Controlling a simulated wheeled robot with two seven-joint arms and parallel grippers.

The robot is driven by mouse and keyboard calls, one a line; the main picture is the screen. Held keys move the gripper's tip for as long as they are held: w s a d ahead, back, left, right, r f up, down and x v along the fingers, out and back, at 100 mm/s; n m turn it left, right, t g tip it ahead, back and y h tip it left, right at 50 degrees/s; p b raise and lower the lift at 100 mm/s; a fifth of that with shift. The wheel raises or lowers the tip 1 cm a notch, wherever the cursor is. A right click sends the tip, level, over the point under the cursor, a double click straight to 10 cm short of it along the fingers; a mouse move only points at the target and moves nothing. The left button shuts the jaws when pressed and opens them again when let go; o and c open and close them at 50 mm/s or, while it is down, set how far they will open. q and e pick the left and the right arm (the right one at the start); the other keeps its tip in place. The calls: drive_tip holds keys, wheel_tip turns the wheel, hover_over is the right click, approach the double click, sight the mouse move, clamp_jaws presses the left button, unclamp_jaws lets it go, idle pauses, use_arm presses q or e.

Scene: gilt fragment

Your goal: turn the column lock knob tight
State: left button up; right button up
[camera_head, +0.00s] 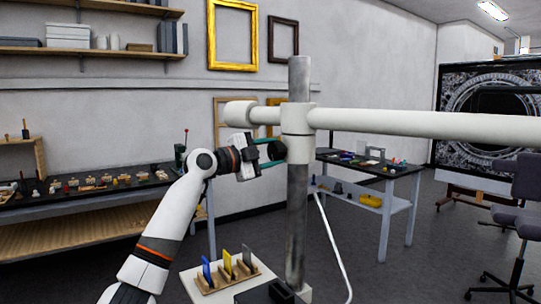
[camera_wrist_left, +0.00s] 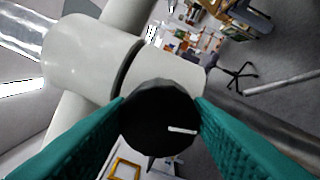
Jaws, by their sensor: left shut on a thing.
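The column lock knob (camera_wrist_left: 158,118) is a black, many-sided disc with a white line on its face. In the left wrist view it sits between the two teal fingers of my left gripper (camera_wrist_left: 160,122), which is shut on it. In the head view my left gripper (camera_head: 268,156) reaches from the left to the side of the white collar (camera_head: 298,135) on the grey upright column (camera_head: 298,225). The knob is mostly hidden there by the fingers. My right gripper is in neither view.
A long white horizontal boom (camera_head: 425,124) runs right from the collar. A wooden rack (camera_head: 230,276) with coloured cards stands by the column's foot, and a white cable (camera_head: 333,245) hangs right of it. Work tables (camera_head: 388,180) and an office chair (camera_head: 515,210) stand farther back.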

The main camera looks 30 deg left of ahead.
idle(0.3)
use_arm(q)
drive_tip(key=o, duration=1)
drive_tip(key=b+v, duration=0.4)
drive_tip(key=v, duration=0.8)
drive_tip(key=shift+a, duration=0.1)
